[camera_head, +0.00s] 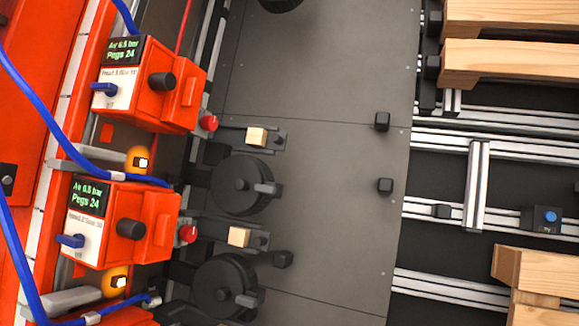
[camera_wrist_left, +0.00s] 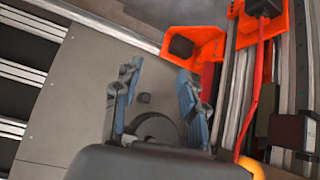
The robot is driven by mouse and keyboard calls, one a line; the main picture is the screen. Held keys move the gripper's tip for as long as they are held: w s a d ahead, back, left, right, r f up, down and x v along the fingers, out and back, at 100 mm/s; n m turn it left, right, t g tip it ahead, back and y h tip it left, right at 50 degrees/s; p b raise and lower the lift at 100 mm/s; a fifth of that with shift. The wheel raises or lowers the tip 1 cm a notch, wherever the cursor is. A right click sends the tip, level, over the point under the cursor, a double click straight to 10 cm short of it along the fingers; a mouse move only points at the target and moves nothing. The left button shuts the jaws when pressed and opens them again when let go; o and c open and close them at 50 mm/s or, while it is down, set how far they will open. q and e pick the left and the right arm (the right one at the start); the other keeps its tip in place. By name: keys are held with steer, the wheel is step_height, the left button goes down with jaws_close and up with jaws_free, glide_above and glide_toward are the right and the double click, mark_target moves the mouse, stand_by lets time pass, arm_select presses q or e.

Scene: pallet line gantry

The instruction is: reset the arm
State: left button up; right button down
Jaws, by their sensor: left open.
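My left gripper (camera_wrist_left: 157,80) shows in the left wrist view. Its two blue-grey fingers stand wide apart with nothing between them. Beyond the fingers are a grey plate (camera_wrist_left: 75,95), a small black block (camera_wrist_left: 143,98) and a dark round part partly hidden by the gripper body. An orange bracket-like part (camera_wrist_left: 208,42) is beyond and right of the fingers, apart from them as far as I can tell. Neither gripper shows in the head view, and my right gripper is in no view.
In the head view, orange boxes with displays (camera_head: 150,85) (camera_head: 122,222) line the left, with blue hoses (camera_head: 45,120) and black discs (camera_head: 240,185) beside them. The grey deck (camera_head: 320,160) is mostly clear except for small black blocks (camera_head: 382,121). Wooden pallets (camera_head: 510,60) and metal rails lie right.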

arm_select(q)
step_height(320, 180, down, 15)
steer(key=s, duration=0.2)
steer(key=s+a+f+g, duration=0.2)
steer(key=s+a+f, duration=0.1)
steer(key=s+f, duration=1.5)
steer(key=shift+f, duration=0.3)
steer(key=shift+a, duration=0.1)
steer(key=shift+c, duration=0.5)
